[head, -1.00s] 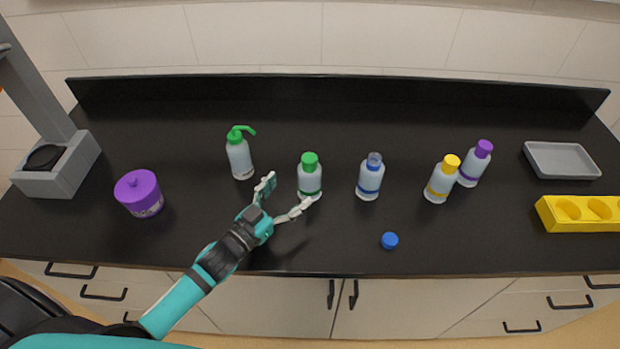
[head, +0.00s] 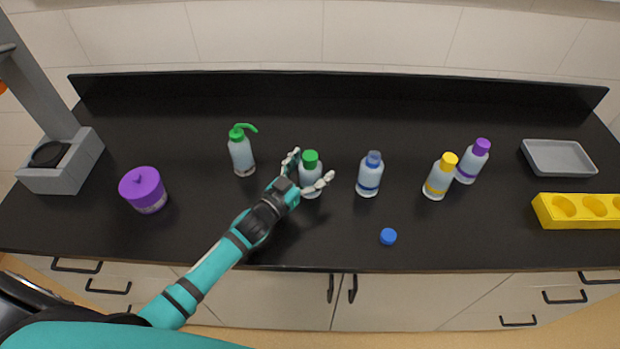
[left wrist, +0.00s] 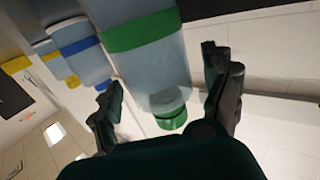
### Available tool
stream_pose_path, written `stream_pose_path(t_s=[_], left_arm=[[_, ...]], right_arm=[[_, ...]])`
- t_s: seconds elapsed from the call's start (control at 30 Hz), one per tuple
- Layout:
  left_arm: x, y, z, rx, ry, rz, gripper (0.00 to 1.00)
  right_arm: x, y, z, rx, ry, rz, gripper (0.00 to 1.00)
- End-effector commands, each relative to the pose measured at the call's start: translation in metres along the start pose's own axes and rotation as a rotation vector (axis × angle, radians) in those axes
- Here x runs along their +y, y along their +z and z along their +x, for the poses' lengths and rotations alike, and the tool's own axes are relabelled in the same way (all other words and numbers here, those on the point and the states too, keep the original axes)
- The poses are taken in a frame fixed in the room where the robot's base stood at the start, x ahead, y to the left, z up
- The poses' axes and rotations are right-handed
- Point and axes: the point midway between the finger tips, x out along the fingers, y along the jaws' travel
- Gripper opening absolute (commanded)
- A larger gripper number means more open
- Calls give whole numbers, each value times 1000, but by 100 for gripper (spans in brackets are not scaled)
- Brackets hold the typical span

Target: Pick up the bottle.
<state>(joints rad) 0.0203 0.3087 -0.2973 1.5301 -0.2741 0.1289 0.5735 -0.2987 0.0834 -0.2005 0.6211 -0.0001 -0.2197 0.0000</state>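The bottle with a green cap (head: 310,176) stands upright on the black bench. My left gripper (head: 306,174) is open around it, one finger on its left side and one on its front right. In the left wrist view the bottle (left wrist: 152,62), with its green band and cap, lies between the two spread fingers (left wrist: 162,95). A gap shows beside the right finger; I cannot tell whether the left one touches. My right gripper is not in view.
Beyond are yellow-capped (head: 439,178) and purple-capped (head: 473,162) bottles. A blue cap (head: 388,236) lies in front. A purple jar (head: 144,191), grey tray (head: 558,158) and yellow rack (head: 580,211) flank them.

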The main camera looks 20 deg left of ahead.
Motion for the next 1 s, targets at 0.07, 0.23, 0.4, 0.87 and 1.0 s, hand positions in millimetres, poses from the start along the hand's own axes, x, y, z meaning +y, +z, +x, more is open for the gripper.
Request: stream_pose_path(t_s=[0.07,0.23,0.4,0.87,1.0], left_arm=[[0,0,0,0,0,0,73],[0,0,0,0,0,0,50],[0,0,0,0,0,0,28],[-1,-4,0,3,0,1,13],[-1,-15,0,5,1,3,13]], right_arm=[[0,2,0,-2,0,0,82],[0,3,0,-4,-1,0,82],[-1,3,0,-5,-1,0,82],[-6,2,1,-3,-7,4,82],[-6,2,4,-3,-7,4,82]])
